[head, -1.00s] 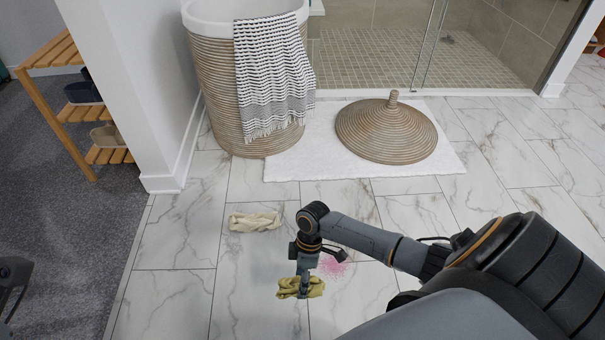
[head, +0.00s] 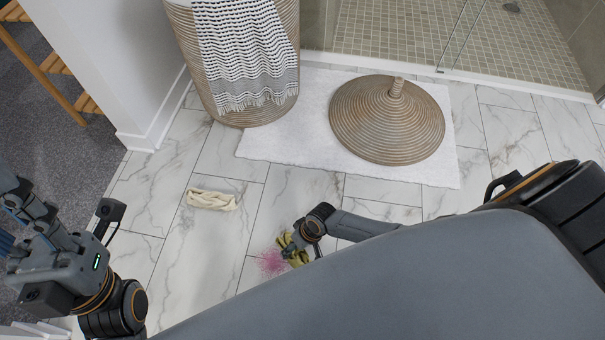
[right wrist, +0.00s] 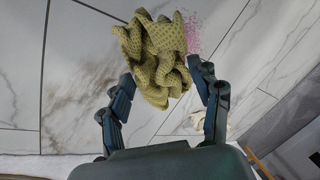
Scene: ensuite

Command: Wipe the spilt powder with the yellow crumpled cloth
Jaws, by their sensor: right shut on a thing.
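The yellow crumpled cloth (head: 299,258) is in my right gripper (head: 288,246), low over the marble floor. In the right wrist view, the cloth (right wrist: 158,58) bunches between the two fingers of the right gripper (right wrist: 170,86), which is shut on it. The spilt pink powder (head: 270,263) lies on the floor just left of the cloth in the head view. It also shows beside the cloth in the right wrist view (right wrist: 194,32), partly hidden by it. I cannot tell whether the cloth touches the floor. My left gripper (head: 25,203) is at the left edge, its fingers unclear.
A cream folded cloth (head: 212,199) lies on the floor to the left. A woven basket (head: 272,106) with a striped towel (head: 240,55) stands behind. Its round lid (head: 388,125) lies on a white mat (head: 300,148). A white wall end (head: 125,80) is at left.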

